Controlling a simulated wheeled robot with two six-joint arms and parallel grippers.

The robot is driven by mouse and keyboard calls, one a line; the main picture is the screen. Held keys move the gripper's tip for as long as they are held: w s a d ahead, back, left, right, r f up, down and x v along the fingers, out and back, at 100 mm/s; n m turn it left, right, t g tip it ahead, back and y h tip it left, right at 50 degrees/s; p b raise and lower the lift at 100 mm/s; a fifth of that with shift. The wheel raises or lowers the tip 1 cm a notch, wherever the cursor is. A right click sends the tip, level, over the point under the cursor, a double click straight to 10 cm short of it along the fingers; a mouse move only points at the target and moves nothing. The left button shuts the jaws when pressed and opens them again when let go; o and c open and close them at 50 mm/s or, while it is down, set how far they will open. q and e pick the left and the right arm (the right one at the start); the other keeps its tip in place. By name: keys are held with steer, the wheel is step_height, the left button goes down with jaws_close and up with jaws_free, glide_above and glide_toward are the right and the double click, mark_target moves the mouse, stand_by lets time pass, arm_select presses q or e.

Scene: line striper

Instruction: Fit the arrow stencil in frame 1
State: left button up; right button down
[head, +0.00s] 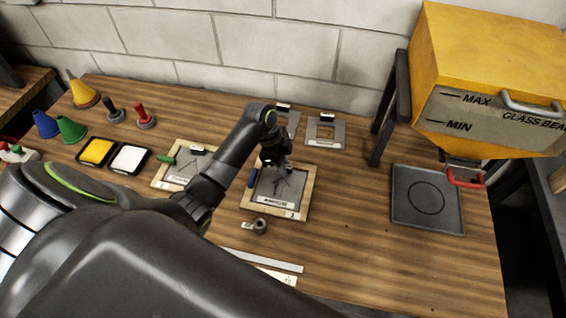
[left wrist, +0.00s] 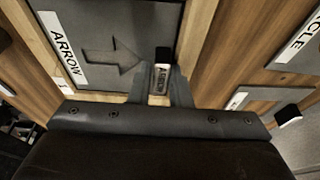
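The grey arrow stencil (head: 279,187) shows over the right-hand wooden frame (head: 299,204) in the head view. It carries a white ARROW label and an arrow cut-out in the left wrist view (left wrist: 115,20). My left gripper (head: 273,160) is at the stencil's back edge. Its fingers (left wrist: 160,88) are shut on the stencil's black handle, with a small tag between them. The wooden rim (left wrist: 197,40) shows beside the stencil. I cannot tell whether the stencil lies fully flat inside the rim. The frame's number is too small to read surely. My right gripper is out of view.
Another wooden frame (head: 161,178) with a stencil lies to the left, beside a green handle. Two more stencil plates, one here (head: 338,134), lie behind. A grey tray (head: 428,219) and yellow hopper (head: 480,60) stand right. A ring-shaped weight (head: 260,226) lies in front.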

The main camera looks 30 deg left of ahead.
arm_select(q)
steer(key=o, duration=0.3)
steer(key=shift+s, duration=0.1)
steer(key=shift+r, duration=0.1)
steer(key=shift+r, duration=0.1)
steer(key=shift+w+a+r+p, duration=0.15)
steer(key=shift+r+p, duration=0.3)
steer(key=shift+p, duration=0.15)
steer(key=shift+w+a+r+p, duration=0.15)
steer(key=shift+r+p, duration=0.25)
steer(key=shift+p, duration=0.2)
steer(key=shift+s+a+r+p, duration=0.15)
steer(key=shift+r+p, duration=0.2)
steer(key=shift+r, duration=0.1)
steer(key=shift+s+a+r+p, duration=0.1)
steer(key=shift+s+r+p, duration=0.05)
steer(key=shift+r+p, duration=0.2)
steer(key=shift+p+v, duration=0.55)
steer(key=shift+v, duration=0.35)
steer(key=shift+a+r, duration=0.1)
steer(key=shift+r, duration=0.05)
steer(key=shift+v, duration=0.95)
